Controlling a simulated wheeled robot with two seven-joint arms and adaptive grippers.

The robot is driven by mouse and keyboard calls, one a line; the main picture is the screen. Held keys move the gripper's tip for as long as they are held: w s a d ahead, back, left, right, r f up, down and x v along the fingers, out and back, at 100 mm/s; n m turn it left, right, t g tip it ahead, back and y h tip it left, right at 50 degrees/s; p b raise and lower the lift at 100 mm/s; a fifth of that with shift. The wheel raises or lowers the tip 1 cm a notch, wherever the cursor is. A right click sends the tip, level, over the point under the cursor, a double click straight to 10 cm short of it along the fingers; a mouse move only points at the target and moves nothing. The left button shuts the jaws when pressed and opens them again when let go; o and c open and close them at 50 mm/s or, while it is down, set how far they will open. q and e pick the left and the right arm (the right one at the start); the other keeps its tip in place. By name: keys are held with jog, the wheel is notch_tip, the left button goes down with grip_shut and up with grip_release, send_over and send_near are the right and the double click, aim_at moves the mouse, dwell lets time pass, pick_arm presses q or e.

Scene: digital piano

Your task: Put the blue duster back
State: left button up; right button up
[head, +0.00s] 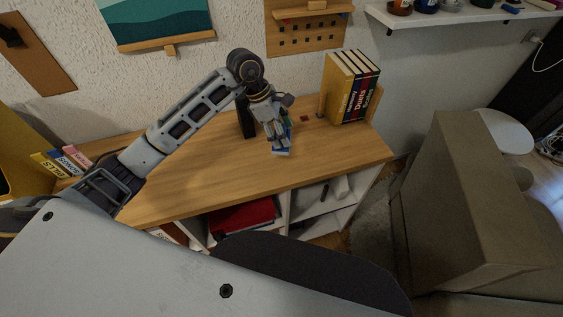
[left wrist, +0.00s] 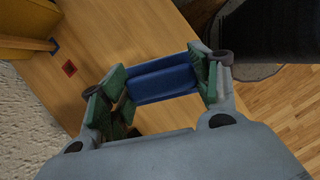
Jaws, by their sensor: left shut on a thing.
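The blue duster (left wrist: 162,78) is a small block with a blue body, held between the green-padded fingers of my left gripper (left wrist: 158,82) in the left wrist view. In the head view my left gripper (head: 281,140) points down over the wooden desktop (head: 200,165), and a bit of the duster (head: 283,152) shows below its fingers. I cannot tell whether the duster touches the desktop. My right gripper is not in view.
A dark upright object (head: 246,120) stands just left of my gripper. Books (head: 350,88) between wooden ends stand at the desktop's back right. A small red square (head: 304,118) lies nearby. The desktop's left front is clear. Open shelves (head: 287,212) are below.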

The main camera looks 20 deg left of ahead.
pick_arm(q)
jog(key=shift+f, duration=0.25)
jog(key=shift+f+p, duration=0.45)
jog(key=shift+f, duration=2.45)
jog(key=shift+f, duration=0.1)
jog(key=shift+f+p, duration=0.3)
jog(key=shift+f, duration=1.45)
jog(key=shift+f, duration=0.1)
jog(key=o, duration=1)
